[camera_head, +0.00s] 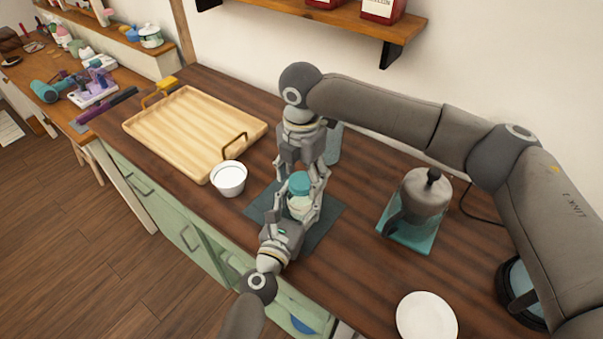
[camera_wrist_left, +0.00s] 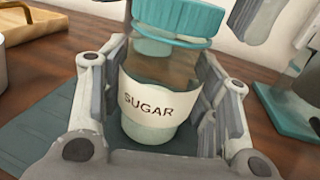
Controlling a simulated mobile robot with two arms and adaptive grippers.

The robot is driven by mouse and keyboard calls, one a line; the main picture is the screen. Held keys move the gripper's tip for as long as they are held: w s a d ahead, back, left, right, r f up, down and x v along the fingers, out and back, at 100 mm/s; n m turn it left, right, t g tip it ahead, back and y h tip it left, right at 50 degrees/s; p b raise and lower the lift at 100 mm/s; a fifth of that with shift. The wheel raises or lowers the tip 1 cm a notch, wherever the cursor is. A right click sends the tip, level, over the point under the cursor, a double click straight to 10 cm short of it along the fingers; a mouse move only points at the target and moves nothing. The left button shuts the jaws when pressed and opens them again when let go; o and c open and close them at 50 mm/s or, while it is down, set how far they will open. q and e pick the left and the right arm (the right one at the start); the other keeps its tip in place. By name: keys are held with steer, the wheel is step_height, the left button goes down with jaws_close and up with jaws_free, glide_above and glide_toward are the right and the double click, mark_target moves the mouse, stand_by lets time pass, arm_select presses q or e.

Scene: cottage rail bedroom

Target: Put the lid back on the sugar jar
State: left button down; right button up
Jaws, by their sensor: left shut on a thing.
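The sugar jar (camera_wrist_left: 150,105) is clear glass with a white SUGAR label and pale contents. It stands upright in the head view (camera_head: 301,209), between the fingers of my left gripper (camera_head: 296,216). My left gripper is shut on the jar's body, with its fingers on both sides in the left wrist view (camera_wrist_left: 158,110). The teal lid (camera_head: 299,184) is at the top of the jar, and it also shows in the left wrist view (camera_wrist_left: 180,20). I cannot tell whether it is fully seated. My right gripper (camera_head: 302,172) reaches down around the lid; its grip is unclear.
A dark mat (camera_head: 325,222) lies under the jar. A white cup (camera_head: 229,180) and a wooden tray (camera_head: 180,125) stand to the left. A grey pot (camera_head: 426,192) on a teal base is to the right. A white plate (camera_head: 427,318) lies at the front right.

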steer(key=c, duration=0.9)
steer(key=m, duration=2.4)
steer(key=shift+m, duration=0.3)
steer(key=o, duration=1.1)
steer(key=shift+o, duration=0.2)
